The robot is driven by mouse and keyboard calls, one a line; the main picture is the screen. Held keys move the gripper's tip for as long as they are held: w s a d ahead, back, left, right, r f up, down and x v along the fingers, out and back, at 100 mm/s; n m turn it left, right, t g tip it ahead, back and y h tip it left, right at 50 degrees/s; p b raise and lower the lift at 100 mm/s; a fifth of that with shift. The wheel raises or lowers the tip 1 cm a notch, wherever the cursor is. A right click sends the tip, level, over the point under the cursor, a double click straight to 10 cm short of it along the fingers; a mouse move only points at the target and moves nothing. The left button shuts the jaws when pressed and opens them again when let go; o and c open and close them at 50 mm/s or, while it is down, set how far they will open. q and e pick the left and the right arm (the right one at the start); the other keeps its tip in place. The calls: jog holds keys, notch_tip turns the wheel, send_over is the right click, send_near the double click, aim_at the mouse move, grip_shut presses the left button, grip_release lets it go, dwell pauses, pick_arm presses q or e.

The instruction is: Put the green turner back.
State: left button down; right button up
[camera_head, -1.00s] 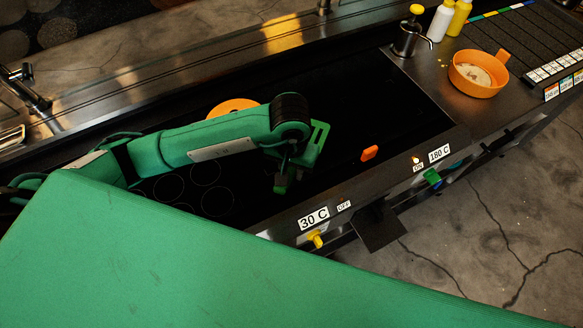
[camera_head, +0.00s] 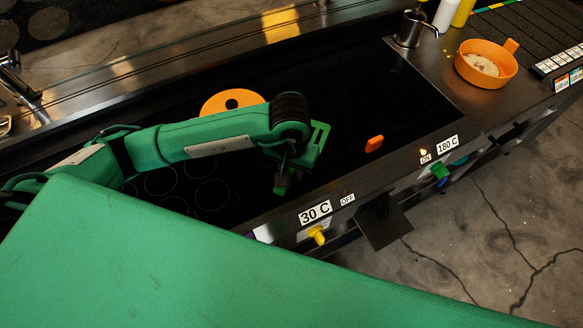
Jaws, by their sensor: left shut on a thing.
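My left gripper (camera_head: 283,182) hangs over the black griddle counter (camera_head: 400,95), left of its middle, pointing down. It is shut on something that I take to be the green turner. The turner is hard to make out, because its green blends with my green hand and the dark surface. I cannot tell whether it touches the counter. My right gripper is not in view.
A small orange piece (camera_head: 374,144) stands near the front edge. A yellow knob (camera_head: 317,235) and a green knob (camera_head: 439,171) are on the front. An orange bowl (camera_head: 488,78) stands at the right.

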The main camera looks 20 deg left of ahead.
pick_arm(q)
jog(key=c, duration=1.1)
grip_release()
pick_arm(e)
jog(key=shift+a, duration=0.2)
pick_arm(q)
jog(key=shift+o, duration=0.2)
notch_tip(320, 180, up, 9)
jog(key=shift+b, duration=1)
notch_tip(320, 180, up, 5)
jog(key=shift+s+f, duration=0.1)
jog(key=shift+s, duration=0.05)
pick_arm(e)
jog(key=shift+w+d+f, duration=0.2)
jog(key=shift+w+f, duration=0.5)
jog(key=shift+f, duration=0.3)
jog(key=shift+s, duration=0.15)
pick_arm(q)
jog(key=shift+s, duration=0.1)
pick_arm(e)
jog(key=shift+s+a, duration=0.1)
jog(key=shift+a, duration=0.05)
